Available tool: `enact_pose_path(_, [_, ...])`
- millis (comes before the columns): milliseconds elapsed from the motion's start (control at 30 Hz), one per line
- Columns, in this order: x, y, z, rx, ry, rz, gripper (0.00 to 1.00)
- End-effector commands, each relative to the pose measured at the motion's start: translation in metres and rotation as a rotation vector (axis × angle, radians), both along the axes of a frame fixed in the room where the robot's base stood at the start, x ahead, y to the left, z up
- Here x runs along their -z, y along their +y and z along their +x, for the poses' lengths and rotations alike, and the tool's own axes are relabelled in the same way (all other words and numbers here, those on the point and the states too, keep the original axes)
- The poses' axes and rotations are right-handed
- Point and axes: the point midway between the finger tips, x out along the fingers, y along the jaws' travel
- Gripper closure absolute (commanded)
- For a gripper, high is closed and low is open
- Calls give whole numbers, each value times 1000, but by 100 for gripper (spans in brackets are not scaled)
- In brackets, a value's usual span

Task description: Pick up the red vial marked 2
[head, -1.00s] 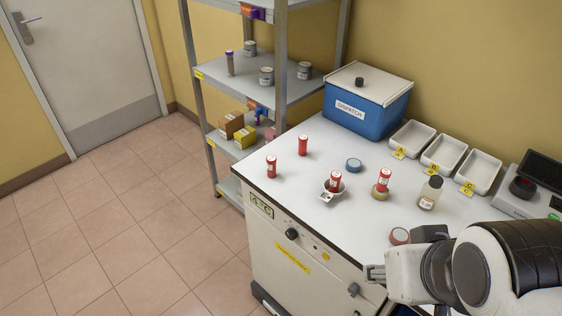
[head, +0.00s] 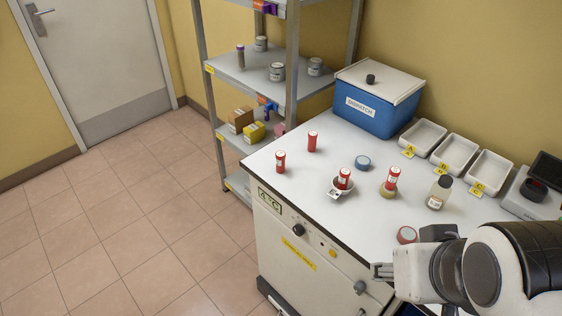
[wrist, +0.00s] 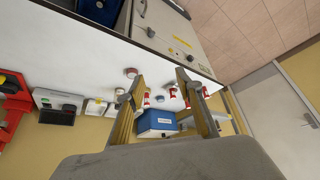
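Several red vials with white labels stand on the white worktop, and I cannot read a number on any. One vial (head: 280,161) stands near the left front edge. Another vial (head: 312,141) stands behind it. A third vial (head: 344,177) is in a small round metal dish with a tag. A fourth vial (head: 393,178) stands on a tan ring (head: 386,192). My gripper (head: 378,271) is at the front edge of the worktop, right of and nearer than the vials, touching none. In the wrist view my gripper (wrist: 160,78) has its fingers spread and nothing between them.
A blue dispatch box (head: 372,102) stands at the back, beside labelled white trays (head: 459,152). A blue-grey disc (head: 363,162), a bottle (head: 440,192) and a red-topped round item (head: 407,235) are on the worktop. A metal shelf (head: 275,78) stands behind left.

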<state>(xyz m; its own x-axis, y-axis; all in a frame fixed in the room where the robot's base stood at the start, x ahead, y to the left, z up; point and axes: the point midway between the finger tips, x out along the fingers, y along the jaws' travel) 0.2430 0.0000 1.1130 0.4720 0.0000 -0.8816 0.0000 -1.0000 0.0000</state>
Motion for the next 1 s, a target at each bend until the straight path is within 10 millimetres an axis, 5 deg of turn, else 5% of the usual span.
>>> enact_pose_path(567, [0, 0, 6, -2, -7, 0, 60])
enact_pose_path(767, [0, 2, 32, -12, -42, -3, 60])
enact_pose_path(1000, [1, 7, 86, -32, -122, -7, 60])
